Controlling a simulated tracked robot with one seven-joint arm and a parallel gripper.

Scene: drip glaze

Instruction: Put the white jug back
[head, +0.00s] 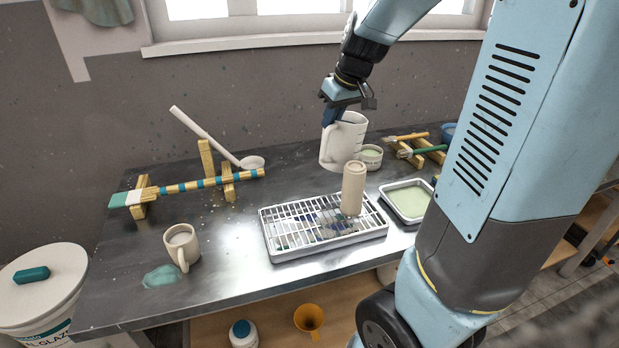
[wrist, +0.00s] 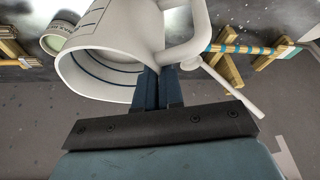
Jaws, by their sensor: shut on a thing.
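The white jug (head: 341,143) is at the back of the metal table, right of the middle in the head view. It looks upright, and I cannot tell whether its base touches the table. My gripper (head: 332,117) reaches down from above and is shut on the jug's rim or wall near its handle. In the wrist view the jug (wrist: 113,50) shows its open mouth with a dark line inside, and its handle is at the right. The gripper fingers (wrist: 160,88) are at the jug's rim. The fingertips are partly hidden.
A small pot (head: 371,158) stands close right of the jug. In front are a beige cylinder (head: 353,188) and a wire rack over a tray (head: 273,249). A green-filled tray (head: 408,203) is at the right. A mug (head: 182,247) and ladle (head: 252,162) are left. Bare table lies left of the rack.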

